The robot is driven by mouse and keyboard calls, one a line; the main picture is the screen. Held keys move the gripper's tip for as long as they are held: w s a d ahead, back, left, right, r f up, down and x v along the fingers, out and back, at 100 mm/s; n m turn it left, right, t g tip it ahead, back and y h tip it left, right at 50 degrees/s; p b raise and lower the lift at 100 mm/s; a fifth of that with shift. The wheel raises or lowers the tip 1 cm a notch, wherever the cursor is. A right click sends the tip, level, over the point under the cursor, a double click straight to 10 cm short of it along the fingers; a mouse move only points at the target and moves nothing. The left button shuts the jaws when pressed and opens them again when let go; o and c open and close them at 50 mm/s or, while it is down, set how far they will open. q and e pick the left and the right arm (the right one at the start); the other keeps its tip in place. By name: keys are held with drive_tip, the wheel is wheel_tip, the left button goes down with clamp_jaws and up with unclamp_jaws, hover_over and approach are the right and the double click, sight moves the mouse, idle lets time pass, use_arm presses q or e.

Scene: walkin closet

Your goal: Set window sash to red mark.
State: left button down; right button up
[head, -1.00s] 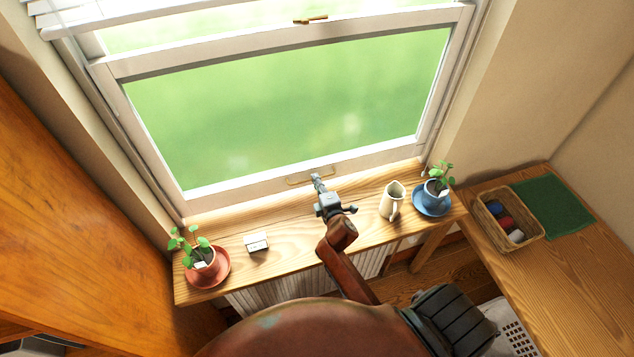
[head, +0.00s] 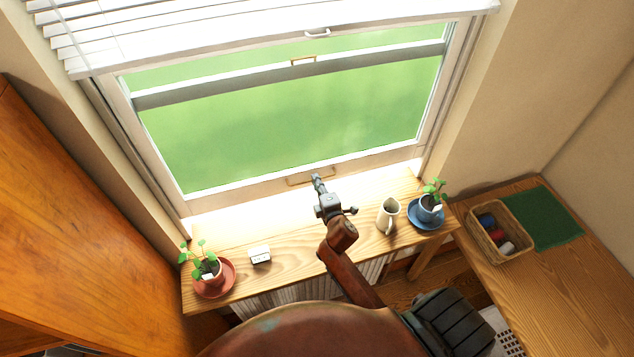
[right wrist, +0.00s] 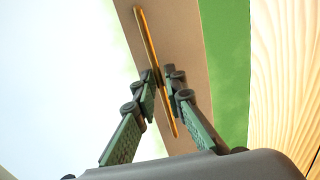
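The window sash's lower rail (head: 250,190) is pale, with a slim brass handle (head: 300,180) at its middle. In the right wrist view the brass bar (right wrist: 144,38) passes between the two fingers of my right gripper (right wrist: 161,82), which are closed on it. In the head view this gripper (head: 317,179) is at the handle. A green strip shows between the rail and the sill in the wrist view, so the sash is raised off the sill. A grey cross rail (head: 220,85) with a brass fitting shows higher in the window. I see no red mark. My left gripper is out of view.
The wooden sill (head: 295,228) holds a plant in a terracotta pot (head: 211,275), a small white box (head: 260,254), a cream jug (head: 388,216) and a blue-potted plant (head: 430,210). A white blind (head: 200,25) hangs above. A basket (head: 500,235) is on the right-hand table.

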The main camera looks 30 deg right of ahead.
drive_tip(key=shift+o, duration=1.4)
drive_tip(key=v, duration=1.2)
drive_tip(key=shift+s+f, duration=0.15)
